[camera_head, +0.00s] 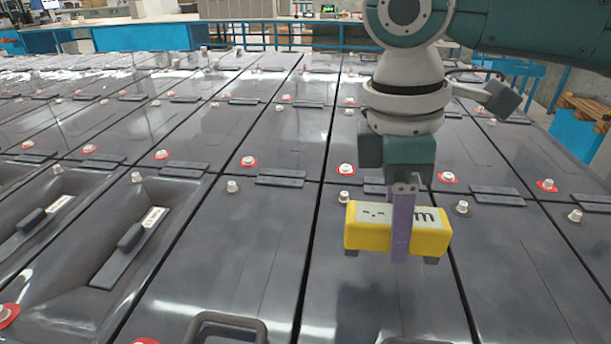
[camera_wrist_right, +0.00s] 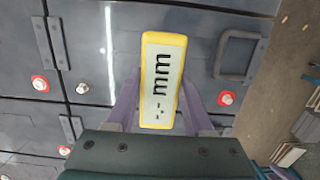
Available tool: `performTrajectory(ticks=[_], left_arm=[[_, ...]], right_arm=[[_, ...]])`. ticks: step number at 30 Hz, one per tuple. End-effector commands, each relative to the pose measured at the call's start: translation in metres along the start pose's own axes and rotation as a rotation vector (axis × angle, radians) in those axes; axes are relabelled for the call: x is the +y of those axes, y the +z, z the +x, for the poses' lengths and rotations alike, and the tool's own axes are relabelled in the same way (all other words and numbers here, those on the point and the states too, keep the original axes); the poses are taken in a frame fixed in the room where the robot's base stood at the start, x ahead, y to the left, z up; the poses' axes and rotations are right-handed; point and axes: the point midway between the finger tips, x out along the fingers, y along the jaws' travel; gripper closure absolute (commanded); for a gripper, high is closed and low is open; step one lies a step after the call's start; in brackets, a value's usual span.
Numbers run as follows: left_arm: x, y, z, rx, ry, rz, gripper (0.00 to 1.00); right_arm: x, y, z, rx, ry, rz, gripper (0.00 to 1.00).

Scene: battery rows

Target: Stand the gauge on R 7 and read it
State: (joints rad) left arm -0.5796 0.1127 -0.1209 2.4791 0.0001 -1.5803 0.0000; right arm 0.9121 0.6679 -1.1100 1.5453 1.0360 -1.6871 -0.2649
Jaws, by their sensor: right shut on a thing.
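The gauge (camera_head: 365,230) is a yellow block with a pale display reading "-.- mm" and small dark feet below. It also shows in the wrist view (camera_wrist_right: 161,82), between the purple fingers. My right gripper (camera_head: 402,228) is shut on the gauge and holds it level, apparently a little above the dark battery tops (camera_head: 235,240). A finger covers the middle of the display in the head view. No mark reading R 7 is legible. My left gripper is not in view.
Rows of dark batteries fill the floor, with grey terminal posts (camera_head: 233,186) and red-ringed posts (camera_head: 248,161) standing up. A handle (camera_head: 228,325) rises at the front. Two recessed tops with small labels (camera_head: 153,216) lie left. Blue railings (camera_head: 300,36) stand behind.

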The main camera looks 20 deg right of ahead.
Motion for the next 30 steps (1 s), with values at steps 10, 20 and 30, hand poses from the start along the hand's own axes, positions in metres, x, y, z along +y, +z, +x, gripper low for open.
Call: performTrajectory(ticks=[10, 20, 30], left_arm=[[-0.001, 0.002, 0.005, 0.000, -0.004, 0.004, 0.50], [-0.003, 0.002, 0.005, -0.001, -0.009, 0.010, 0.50], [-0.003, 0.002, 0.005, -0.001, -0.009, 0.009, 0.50]], right_arm=[[-0.001, -0.005, 0.044, -0.001, -0.001, 0.000, 1.00], [0.000, -0.005, 0.046, 0.000, 0.000, 0.000, 1.00], [0.000, -0.005, 0.047, -0.001, 0.000, 0.000, 0.18]])
